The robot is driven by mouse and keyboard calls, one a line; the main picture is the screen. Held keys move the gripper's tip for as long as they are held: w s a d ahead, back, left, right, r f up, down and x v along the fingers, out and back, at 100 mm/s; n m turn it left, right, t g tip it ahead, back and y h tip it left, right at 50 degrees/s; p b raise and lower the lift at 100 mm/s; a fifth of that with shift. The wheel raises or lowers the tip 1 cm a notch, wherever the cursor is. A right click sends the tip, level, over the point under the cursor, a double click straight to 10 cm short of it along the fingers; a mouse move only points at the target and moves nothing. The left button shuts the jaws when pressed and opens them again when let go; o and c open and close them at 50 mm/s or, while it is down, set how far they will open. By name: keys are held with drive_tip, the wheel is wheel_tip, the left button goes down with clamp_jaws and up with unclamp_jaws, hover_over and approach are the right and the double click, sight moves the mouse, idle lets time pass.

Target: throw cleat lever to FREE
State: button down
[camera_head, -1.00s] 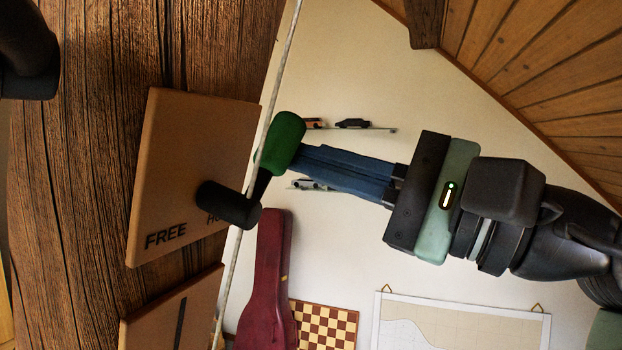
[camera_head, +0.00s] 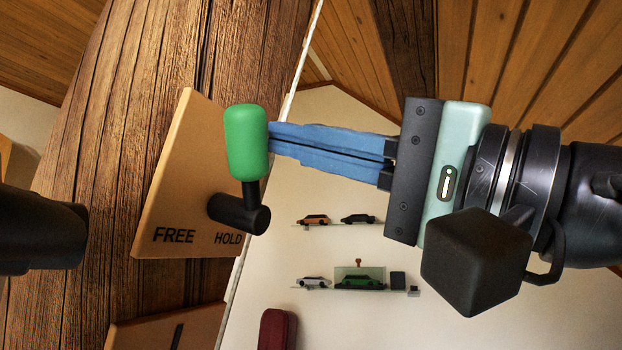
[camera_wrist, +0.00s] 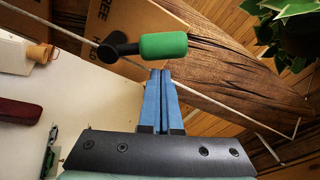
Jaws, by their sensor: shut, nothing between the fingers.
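The cleat lever has a green knob (camera_head: 246,142) on a short black arm, which rises from a black pivot (camera_head: 240,214) on a tan plate (camera_head: 172,190). The plate reads FREE at left and HOLD at right. The lever points straight up in the head view. My gripper (camera_head: 271,140) has its blue fingers shut together and empty. Their tips are at the knob's right side, touching or almost touching it. In the wrist view the green knob (camera_wrist: 163,46) lies just beyond the fingertips (camera_wrist: 160,71); contact is not certain.
The plate sits on a thick timber post (camera_head: 110,150). A pale rope (camera_head: 301,65) runs slantwise behind the lever. A second tan plate (camera_head: 165,328) is below. Shelves with toy cars (camera_head: 360,282) are on the wall behind. A leafy plant (camera_wrist: 290,30) shows in the wrist view.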

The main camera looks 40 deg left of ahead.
drive_tip(key=shift+s+d+f+n+b, duration=0.1)
drive_tip(key=shift+s+d+n+b, duration=0.05)
drive_tip(key=shift+s+n+b, duration=0.35)
drive_tip(key=shift+s, duration=0.2)
drive_tip(key=shift+d, duration=0.1)
drive_tip(key=b+v, duration=0.1)
drive_tip(key=v, duration=1.2)
